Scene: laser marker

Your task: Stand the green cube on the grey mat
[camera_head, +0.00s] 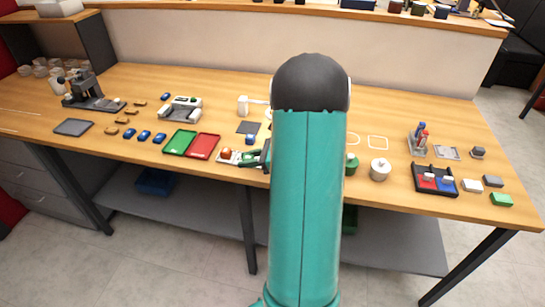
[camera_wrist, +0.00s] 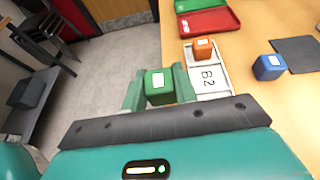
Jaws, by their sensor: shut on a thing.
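The green cube (camera_wrist: 160,88) has a white label and sits between the two fingers of my gripper (camera_wrist: 158,84), which is shut on it. The gripper also shows in the head view (camera_head: 258,157), at the table's front edge beside the white labelled plate. I cannot tell whether the cube touches the plate. The dark grey mat (camera_head: 248,127) lies bare on the table behind the blue cube; it also shows at the right of the wrist view (camera_wrist: 300,52). My arm hides part of the table in the head view.
A blue cube (camera_wrist: 268,67) stands beside the mat, close to its near edge. An orange cube (camera_wrist: 203,48) stands on the white plate (camera_wrist: 212,84) marked "B2". Green (camera_head: 180,141) and red (camera_head: 204,146) trays lie to the left. Another grey pad (camera_head: 73,127) lies far left.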

